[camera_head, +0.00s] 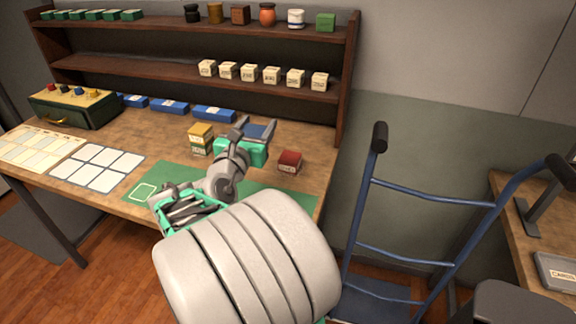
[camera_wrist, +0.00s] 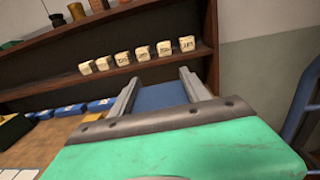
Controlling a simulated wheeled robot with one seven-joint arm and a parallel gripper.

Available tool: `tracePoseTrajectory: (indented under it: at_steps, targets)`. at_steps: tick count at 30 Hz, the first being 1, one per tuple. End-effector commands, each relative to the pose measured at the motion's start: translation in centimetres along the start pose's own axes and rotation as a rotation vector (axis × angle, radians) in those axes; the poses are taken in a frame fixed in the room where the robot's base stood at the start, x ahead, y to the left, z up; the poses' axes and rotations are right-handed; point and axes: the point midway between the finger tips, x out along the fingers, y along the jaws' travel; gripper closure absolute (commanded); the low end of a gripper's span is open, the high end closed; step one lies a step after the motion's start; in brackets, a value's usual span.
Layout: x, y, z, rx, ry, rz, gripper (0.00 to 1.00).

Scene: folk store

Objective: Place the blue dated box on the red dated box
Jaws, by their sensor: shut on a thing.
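My gripper (camera_head: 258,131) points toward the shelf above the table. It is shut on the blue dated box (camera_head: 256,130), whose blue surface shows between the two fingers. In the wrist view the blue dated box (camera_wrist: 160,97) also sits between the fingers; no date is readable there. The red dated box (camera_head: 289,162) stands on the table, right of and below my gripper in the head view, apart from it. Its top is dark red with a pale band on the side. The red box does not show in the wrist view.
Long blue boxes (camera_head: 213,113) line the table's back. A shelf (camera_head: 140,72) holds several cream cubes (camera_head: 272,75). A green mat (camera_head: 155,178) lies in front. A blue hand truck (camera_head: 430,203) stands right.

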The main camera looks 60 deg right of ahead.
Motion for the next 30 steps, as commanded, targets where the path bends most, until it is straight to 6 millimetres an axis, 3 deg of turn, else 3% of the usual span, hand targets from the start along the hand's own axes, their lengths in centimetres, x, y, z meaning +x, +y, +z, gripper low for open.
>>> tracePoseTrajectory:
  at_steps: [3,8,14,18,26,30]
  targets:
    - [0.8,-2.2,0.0,-0.001,-0.001,-0.045,0.96]
    - [3.7,-3.3,-1.2,-0.004,0.002,-0.057,0.96]
    - [9.3,-4.6,-3.9,-0.004,0.003,-0.055,0.96]
    - [12.0,-5.1,-7.2,-0.004,0.003,-0.051,0.96]
    - [14.3,-5.5,-9.9,-0.002,0.000,-0.047,0.96]
    - [14.3,-5.4,-12.6,-0.004,0.002,-0.045,0.96]
